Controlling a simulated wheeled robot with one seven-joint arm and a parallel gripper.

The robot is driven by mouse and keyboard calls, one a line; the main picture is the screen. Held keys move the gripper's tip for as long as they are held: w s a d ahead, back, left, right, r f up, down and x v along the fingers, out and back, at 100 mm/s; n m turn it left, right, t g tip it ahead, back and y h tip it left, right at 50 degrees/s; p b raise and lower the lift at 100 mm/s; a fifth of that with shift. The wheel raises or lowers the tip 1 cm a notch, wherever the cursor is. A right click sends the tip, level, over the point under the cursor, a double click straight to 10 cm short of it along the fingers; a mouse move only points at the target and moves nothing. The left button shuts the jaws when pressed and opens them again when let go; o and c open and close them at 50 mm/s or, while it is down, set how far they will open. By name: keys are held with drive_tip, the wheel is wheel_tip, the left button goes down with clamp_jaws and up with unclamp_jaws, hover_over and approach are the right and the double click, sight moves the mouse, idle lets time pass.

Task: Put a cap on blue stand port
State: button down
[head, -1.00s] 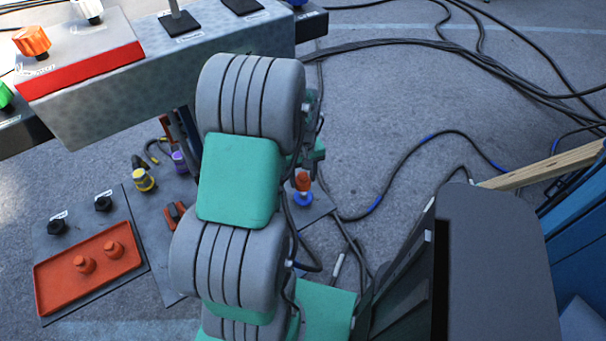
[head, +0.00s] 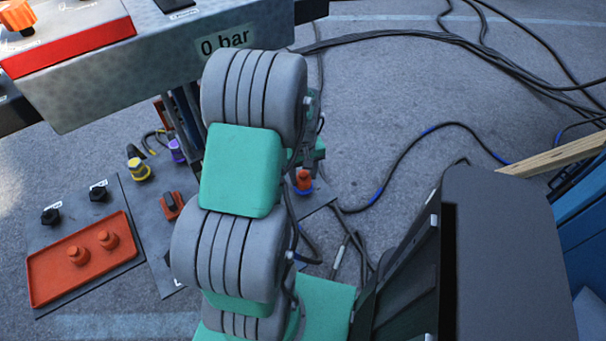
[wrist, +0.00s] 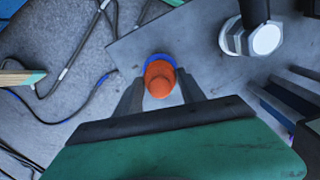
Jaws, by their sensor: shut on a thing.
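An orange cap (wrist: 159,78) is between the fingers of my gripper (wrist: 158,92), which is shut on it. The blue stand port (wrist: 150,62) shows as a blue rim behind and around the cap in the wrist view. In the head view the orange cap (head: 304,179) is at the blue port (head: 317,187), with blue showing low around it. I cannot tell whether it is fully seated. Two more orange caps (head: 78,255) (head: 108,239) stand in the orange tray (head: 60,290) at lower left. My arm hides much of the middle.
A yellow port (head: 138,170) and a purple port (head: 177,151) are left of my arm. A grey bench (head: 120,75) with a "0 bar" label stands above them. Black cables (head: 420,45) cross the floor at right, near a wooden plank (head: 560,158).

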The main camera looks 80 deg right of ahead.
drive_tip(key=shift+f, duration=0.35)
drive_tip(key=c, duration=0.6)
unclamp_jaws()
drive_tip(key=shift+r, duration=0.1)
